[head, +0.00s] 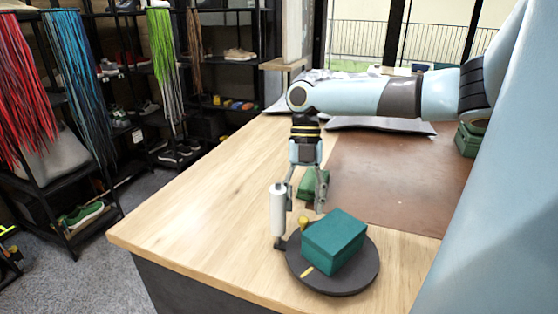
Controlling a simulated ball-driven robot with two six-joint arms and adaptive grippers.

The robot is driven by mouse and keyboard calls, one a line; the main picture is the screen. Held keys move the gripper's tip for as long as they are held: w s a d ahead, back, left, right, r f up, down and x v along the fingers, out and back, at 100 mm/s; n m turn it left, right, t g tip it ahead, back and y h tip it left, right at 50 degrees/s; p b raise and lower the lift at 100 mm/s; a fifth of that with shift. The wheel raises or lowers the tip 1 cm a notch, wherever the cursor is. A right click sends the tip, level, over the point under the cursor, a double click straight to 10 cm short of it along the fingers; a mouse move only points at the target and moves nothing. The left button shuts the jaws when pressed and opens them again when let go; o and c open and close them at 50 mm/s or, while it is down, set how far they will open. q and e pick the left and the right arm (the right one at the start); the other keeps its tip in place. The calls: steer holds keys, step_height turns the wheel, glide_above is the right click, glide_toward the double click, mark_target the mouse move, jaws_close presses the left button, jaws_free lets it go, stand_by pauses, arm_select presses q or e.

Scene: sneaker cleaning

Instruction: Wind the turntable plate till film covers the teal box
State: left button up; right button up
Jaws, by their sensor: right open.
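The teal box (333,238) sits on the round dark turntable plate (362,277) near the table's front edge. The plate carries a small yellow peg (303,222) behind the box and a yellow mark (307,271) at its front left. A white film roll (278,210) stands upright on a dark foot just left of the plate. I cannot make out any film on the box. My right gripper (306,204) points down, open, just behind the peg and right of the roll. Nothing shows held between its fingers. My left gripper is not in view.
A green block (308,184) lies behind my right gripper, partly hidden. A brown mat (400,180) covers the table's right part; grey bags (375,126) lie at the back. A dark green box (467,140) stands far right. The wooden tabletop (200,215) at left is clear.

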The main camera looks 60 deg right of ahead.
steer(key=v, duration=0.9)
